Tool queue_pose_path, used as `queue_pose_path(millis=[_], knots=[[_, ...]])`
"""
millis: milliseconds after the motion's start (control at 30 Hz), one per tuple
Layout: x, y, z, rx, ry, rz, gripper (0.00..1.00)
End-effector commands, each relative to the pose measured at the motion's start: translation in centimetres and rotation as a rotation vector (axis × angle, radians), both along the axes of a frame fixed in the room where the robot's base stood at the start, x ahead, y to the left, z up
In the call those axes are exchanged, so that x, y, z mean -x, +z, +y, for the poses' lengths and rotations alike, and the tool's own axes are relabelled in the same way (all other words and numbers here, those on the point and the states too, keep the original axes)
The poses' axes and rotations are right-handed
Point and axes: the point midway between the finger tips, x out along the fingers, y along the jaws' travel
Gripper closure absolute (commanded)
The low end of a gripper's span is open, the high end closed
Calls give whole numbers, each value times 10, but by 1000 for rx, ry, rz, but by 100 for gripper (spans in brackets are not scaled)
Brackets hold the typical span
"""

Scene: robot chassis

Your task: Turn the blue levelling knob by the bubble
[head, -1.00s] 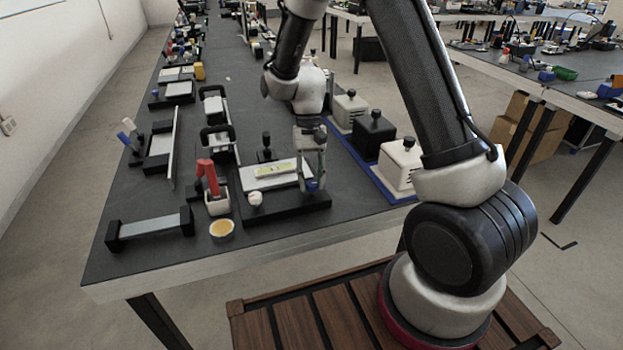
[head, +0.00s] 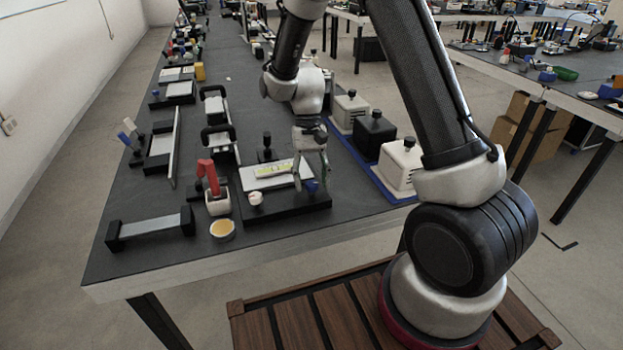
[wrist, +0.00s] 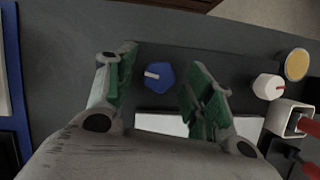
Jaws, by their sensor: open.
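The blue levelling knob (wrist: 160,78) is a small blue many-sided knob with a white pointer bar on top. In the wrist view it lies between the fingers of my gripper (wrist: 163,82), which are open with a gap on both sides of it. In the head view the blue knob (head: 311,186) shows beside the fingers of my gripper (head: 311,183), at the front right of the black base (head: 290,208). The yellow-green bubble level (head: 272,170) lies on the white plate behind it. A white knob (head: 256,198), with a red mark in the wrist view (wrist: 267,86), sits at the base's left.
A holder with red-handled tools (head: 217,204) and a round tin with a yellow top (head: 222,229) stand left of the base. Boxes on a blue tray (head: 390,188) stand to the right. Bare table lies in front.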

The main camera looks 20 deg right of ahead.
Motion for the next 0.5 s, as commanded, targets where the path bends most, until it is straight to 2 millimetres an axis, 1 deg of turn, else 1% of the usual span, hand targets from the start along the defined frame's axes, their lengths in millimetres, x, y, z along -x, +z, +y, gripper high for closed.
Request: queue_pose_path(millis=[133,233,500], knots=[[-2,4,0,-1,0,-1,47],[-8,17,-1,-1,-1,-3,47],[-30,72,-5,-1,-1,-3,47]])
